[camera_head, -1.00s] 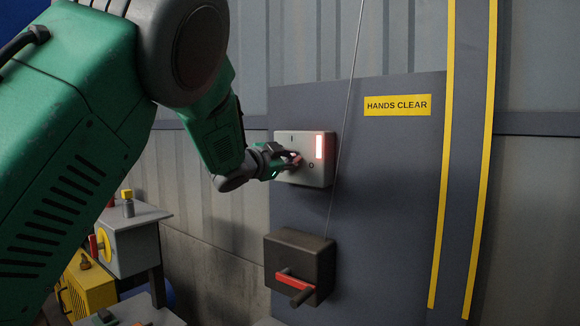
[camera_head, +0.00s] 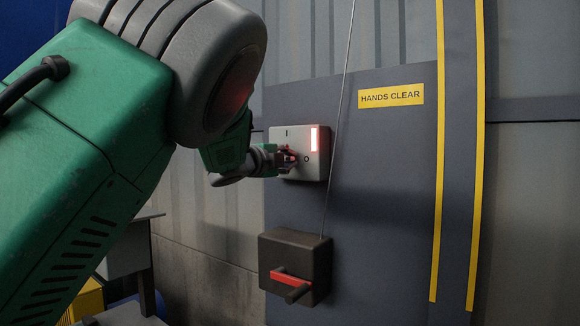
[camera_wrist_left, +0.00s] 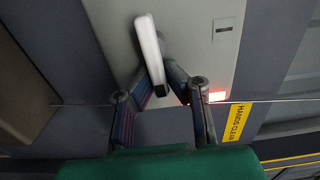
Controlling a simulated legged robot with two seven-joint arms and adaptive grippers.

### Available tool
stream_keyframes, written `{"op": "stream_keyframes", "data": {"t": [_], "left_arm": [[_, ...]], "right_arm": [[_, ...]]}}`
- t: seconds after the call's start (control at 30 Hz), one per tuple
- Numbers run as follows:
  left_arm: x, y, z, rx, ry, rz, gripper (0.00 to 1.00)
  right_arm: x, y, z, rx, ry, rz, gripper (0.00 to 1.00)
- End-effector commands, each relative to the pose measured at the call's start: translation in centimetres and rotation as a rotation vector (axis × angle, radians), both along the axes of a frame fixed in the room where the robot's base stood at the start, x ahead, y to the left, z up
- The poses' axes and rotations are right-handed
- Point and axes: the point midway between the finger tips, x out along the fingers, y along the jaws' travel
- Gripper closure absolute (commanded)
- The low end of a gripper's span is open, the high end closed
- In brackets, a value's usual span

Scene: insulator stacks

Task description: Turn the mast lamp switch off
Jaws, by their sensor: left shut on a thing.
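The switch (camera_head: 318,169) is a light grey box on the dark wall panel, marked "I" at the top left and with a round mark lower down. A red indicator strip glows (camera_head: 314,139) at its top right. My left gripper (camera_head: 290,159) is at the box's left part, shut on the switch lever, which the fingers mostly hide there. In the left wrist view, a pale lever (camera_wrist_left: 149,47) stands out from the box face (camera_wrist_left: 195,45), with the dark fingers (camera_wrist_left: 158,68) on both sides of it. The right gripper is in neither view.
A dark box (camera_head: 308,252) with a red-and-dark handle (camera_head: 290,280) hangs below the switch. A thin cable (camera_head: 344,85) runs down beside the switch to that box. A yellow "HANDS CLEAR" sign (camera_head: 391,95) and yellow strips (camera_head: 439,160) are at the right.

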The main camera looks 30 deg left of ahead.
Motion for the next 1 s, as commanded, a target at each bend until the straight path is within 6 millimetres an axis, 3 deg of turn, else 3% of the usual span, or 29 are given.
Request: {"op": "stream_keyframes", "data": {"t": [0.03, 0.67, 0.7, 0.73, 1.0], "left_arm": [[0.07, -0.08, -0.88, 0.013, 0.011, 0.000, 1.00], [0.07, -0.07, -0.97, 0.059, 0.010, -0.002, 1.00], [0.07, -0.07, -0.97, 0.059, 0.010, -0.002, 0.82], [0.07, -0.08, -0.96, 0.059, 0.010, -0.002, 0.71], [-0.05, -0.04, -0.48, 0.058, 0.001, -0.001, 0.69]], "right_arm": [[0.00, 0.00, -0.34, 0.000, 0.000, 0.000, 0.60], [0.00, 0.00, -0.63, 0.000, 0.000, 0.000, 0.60], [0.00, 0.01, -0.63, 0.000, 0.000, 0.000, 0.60], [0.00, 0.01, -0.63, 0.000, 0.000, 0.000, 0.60], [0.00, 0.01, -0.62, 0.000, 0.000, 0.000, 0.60]]}}
